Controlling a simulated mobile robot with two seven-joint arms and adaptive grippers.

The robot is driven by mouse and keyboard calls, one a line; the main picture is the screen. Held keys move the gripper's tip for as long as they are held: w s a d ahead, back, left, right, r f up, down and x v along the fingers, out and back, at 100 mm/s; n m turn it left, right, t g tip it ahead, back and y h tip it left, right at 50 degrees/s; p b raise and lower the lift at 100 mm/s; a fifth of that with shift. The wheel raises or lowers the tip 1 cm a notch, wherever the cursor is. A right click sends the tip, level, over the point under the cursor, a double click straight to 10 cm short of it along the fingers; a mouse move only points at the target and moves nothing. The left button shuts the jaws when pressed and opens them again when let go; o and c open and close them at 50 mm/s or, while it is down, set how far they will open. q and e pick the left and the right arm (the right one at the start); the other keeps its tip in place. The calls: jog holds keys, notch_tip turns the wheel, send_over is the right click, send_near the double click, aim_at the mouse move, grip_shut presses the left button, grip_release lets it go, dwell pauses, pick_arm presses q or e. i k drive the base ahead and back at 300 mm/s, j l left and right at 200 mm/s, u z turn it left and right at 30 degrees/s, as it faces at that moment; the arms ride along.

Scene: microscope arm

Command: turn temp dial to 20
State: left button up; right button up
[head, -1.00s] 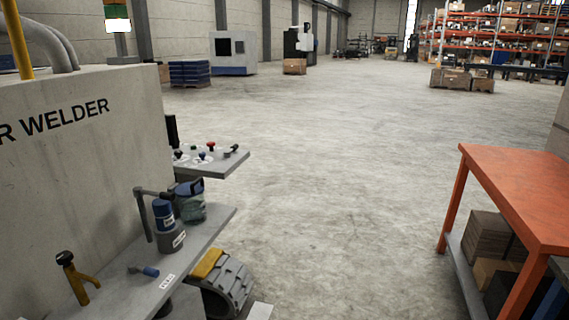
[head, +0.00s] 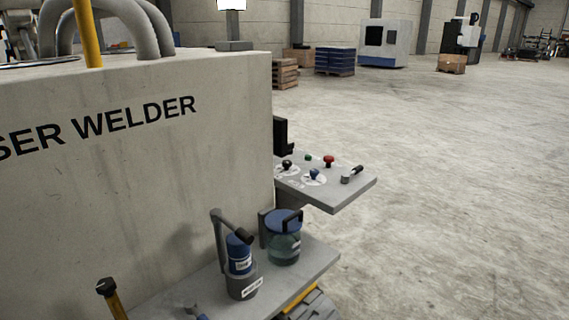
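A grey control panel (head: 336,197) juts from the right side of the laser welder in the head view. It carries a black knob (head: 287,165) and a blue knob (head: 314,174), each on a white round scale. A red knob (head: 328,160), a small green button (head: 308,157) and a lever (head: 352,174) are also on it. Labels and scale numbers are too small to read, so I cannot tell which knob is the temp dial or where it points. Neither of my grippers is in view.
The welder body (head: 150,180) fills the left. Below the panel, a grey shelf (head: 320,262) holds a blue-topped bottle device (head: 240,265) and a blue-lidded jar (head: 283,238). Open concrete floor (head: 460,200) lies to the right. Pallets (head: 334,62) and machines stand far back.

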aim_at(314, 172)
jog(key=i+l, duration=0.85)
jog(key=l, duration=0.15)
jog(key=z, duration=0.05)
